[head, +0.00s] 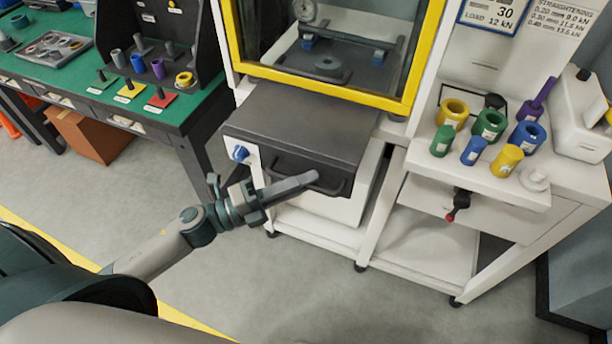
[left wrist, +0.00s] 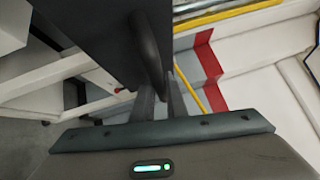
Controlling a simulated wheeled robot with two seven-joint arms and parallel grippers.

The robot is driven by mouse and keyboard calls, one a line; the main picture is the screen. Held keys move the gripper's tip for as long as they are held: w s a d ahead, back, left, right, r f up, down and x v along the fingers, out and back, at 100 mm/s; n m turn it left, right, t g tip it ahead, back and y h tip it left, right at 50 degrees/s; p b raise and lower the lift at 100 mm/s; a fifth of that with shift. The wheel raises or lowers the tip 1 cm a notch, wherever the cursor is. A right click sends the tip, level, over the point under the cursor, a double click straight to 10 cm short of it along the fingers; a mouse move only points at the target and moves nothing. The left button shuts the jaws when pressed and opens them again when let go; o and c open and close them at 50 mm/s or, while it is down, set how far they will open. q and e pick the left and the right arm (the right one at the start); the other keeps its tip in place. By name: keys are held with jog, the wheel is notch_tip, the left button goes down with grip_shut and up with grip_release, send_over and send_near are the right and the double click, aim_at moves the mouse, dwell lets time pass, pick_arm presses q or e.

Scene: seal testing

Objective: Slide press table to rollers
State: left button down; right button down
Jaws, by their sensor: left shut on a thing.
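The press table (head: 310,115) is a dark grey slab sticking out of the front of the white machine, below its yellow-framed window. It has a dark bar handle (head: 343,187) on its front face, which also shows in the left wrist view (left wrist: 147,50). My left gripper (head: 305,180) is at this handle, its fingers shut on the bar. In the left wrist view the two fingers (left wrist: 161,100) close around the lower end of the handle. I cannot make out the rollers for certain. My right gripper is not in view.
A blue knob (head: 240,153) sits on the machine left of the handle. A white side shelf (head: 420,165) carries several coloured rings and cylinders, with a red-tipped lever (head: 452,214) below. A green workbench (head: 190,105) stands at left. The floor (head: 270,285) in front is clear.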

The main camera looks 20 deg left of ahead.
pick_arm(q)
jog(key=shift+f, duration=0.1)
jog(key=c, duration=1.8)
grip_release()
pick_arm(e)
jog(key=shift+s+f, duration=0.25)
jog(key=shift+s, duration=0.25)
pick_arm(q)
jog(key=shift+o, duration=0.2)
jog(key=shift+a, duration=0.1)
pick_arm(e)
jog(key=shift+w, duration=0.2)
